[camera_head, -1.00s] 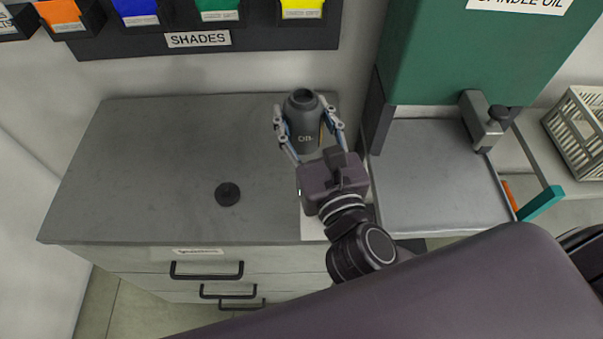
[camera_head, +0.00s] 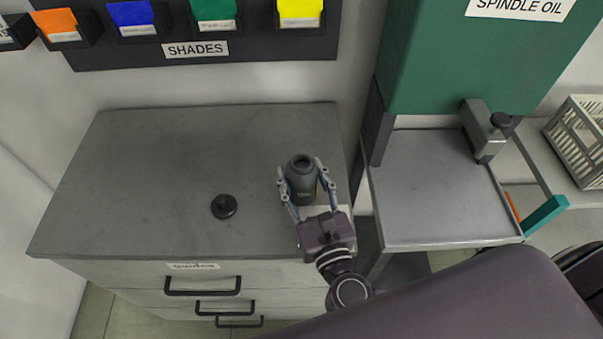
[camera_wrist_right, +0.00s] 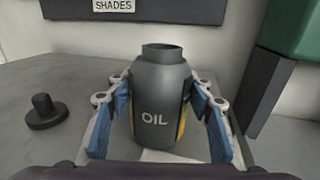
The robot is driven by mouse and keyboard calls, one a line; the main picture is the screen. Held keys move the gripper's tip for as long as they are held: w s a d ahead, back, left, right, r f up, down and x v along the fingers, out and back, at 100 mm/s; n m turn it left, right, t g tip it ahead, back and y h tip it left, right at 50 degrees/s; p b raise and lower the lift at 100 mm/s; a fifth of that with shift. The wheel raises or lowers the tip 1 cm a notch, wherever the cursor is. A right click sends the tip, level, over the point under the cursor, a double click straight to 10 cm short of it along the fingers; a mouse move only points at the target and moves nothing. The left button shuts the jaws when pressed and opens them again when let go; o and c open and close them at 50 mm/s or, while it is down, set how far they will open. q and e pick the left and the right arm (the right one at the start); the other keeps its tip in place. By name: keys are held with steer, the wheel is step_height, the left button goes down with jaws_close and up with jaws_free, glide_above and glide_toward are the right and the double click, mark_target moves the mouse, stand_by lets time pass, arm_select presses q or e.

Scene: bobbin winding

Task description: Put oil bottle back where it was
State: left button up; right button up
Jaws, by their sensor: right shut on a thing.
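The dark grey oil bottle (camera_head: 301,178) stands upright at the right part of the grey cabinet top, with its mouth open. In the right wrist view the bottle (camera_wrist_right: 160,105) shows the word OIL and a strip of yellow at its side. My right gripper (camera_head: 305,180) has its fingers on both sides of the bottle and is shut on it. A black cap with a knob (camera_head: 224,206) lies on the cabinet top to the left of the bottle. A white patch (camera_wrist_right: 165,156) shows under or just before the bottle. Whether the bottle's base touches the surface is hard to tell. My left gripper is not in view.
The cabinet top (camera_head: 150,170) is clear on its left. A SHADES rack (camera_head: 250,48) hangs on the wall behind. To the right stand a green SPINDLE OIL unit (camera_head: 450,60) with a metal tray (camera_head: 430,190) and a pale crate (camera_head: 585,140).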

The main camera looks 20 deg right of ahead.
steer(key=shift+r, duration=0.1)
steer(key=o, duration=1.6)
steer(key=shift+f, duration=0.2)
steer(key=shift+c, duration=0.2)
steer(key=shift+r, duration=0.15)
steer(key=s+b, duration=0.3)
steer(key=s, duration=0.8)
steer(key=shift+a+b, duration=0.15)
steer(key=shift+b, duration=0.2)
steer(key=shift+s, duration=0.55)
